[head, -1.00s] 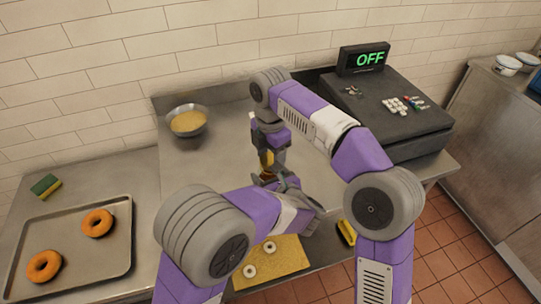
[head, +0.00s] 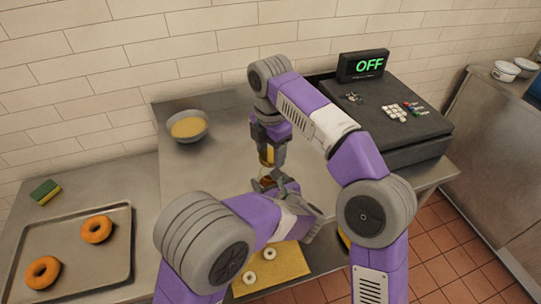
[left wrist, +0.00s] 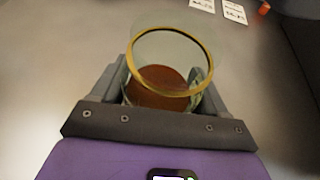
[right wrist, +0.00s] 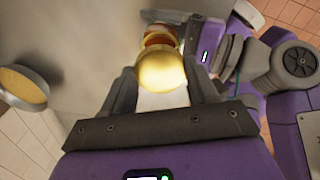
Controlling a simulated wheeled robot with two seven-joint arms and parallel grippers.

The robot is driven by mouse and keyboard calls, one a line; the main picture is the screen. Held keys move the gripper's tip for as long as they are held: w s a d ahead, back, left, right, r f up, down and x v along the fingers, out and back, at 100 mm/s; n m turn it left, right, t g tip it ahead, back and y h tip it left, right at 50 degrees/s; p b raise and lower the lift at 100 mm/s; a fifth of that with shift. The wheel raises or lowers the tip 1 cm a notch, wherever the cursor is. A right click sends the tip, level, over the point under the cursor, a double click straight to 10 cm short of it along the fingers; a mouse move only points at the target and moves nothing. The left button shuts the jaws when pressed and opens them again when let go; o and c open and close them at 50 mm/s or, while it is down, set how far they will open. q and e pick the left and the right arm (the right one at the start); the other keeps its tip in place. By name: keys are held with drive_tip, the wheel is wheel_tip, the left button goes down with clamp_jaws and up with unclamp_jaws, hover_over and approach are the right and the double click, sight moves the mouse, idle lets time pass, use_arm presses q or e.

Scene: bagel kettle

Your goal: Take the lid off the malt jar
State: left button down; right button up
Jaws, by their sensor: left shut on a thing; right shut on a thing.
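The malt jar (head: 267,182) is at the middle of the steel counter, largely hidden by my left gripper (head: 277,187). In the left wrist view the jar is clear glass with a gold ring and reddish-brown malt (left wrist: 160,88) between the fingers. My left gripper is shut on the jar. My right gripper (head: 267,158) points down above it, shut on the gold lid (right wrist: 162,70). In the head view the lid appears above the jar, with a small gap. In the right wrist view reddish-brown malt (right wrist: 160,37) shows beyond the lid.
A metal bowl of yellow contents (head: 188,127) stands at the back left. A tray (head: 75,278) with two bagels is at the left, near a sponge (head: 45,191). A board (head: 290,262) with small rings is in front. A dark machine reading OFF (head: 385,120) stands right.

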drive_tip(key=shift+r, duration=0.9)
use_arm(q)
unclamp_jaws()
drive_tip(key=shift+s, duration=0.1)
